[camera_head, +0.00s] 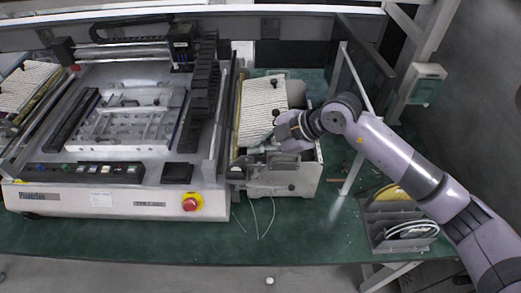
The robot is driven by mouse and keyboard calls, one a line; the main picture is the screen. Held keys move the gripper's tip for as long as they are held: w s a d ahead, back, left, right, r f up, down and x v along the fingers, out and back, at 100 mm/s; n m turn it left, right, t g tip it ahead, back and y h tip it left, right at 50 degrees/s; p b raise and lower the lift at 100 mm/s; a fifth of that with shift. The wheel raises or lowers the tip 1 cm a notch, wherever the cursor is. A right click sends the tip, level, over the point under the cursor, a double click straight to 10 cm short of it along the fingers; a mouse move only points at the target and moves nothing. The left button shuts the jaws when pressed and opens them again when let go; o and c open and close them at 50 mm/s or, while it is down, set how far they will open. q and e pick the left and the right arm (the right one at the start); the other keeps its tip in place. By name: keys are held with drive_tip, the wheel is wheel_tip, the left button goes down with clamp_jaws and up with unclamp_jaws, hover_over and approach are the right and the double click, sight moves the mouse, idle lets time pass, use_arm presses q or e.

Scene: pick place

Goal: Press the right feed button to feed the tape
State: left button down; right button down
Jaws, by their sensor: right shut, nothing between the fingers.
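A tape feeder unit (285,181) stands on the green bench, right of the large white machine. A ribbed cream-coloured part (262,108) lies on top toward its back. My right arm comes in from the right, and my right gripper (254,150) is over the front of the feeder unit, shut with nothing between its fingers. The gripper covers part of the feeder. The feed button cannot be made out; whether the fingertips touch it I cannot tell. My left gripper is not in view.
The large white machine (110,199) has a front row of buttons and a red emergency stop (191,203). A grey rack (385,222) with coils stands at the right. A white post (353,170) stands close to my right arm. The front strip of the green bench (120,237) is mostly clear.

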sight(260, 155)
drive_tip(key=shift+r+p, duration=0.5)
drive_tip(key=shift+r, duration=0.15)
wheel_tip(260, 155, up, 6)
drive_tip(key=p, duration=0.5)
idle(0.6)
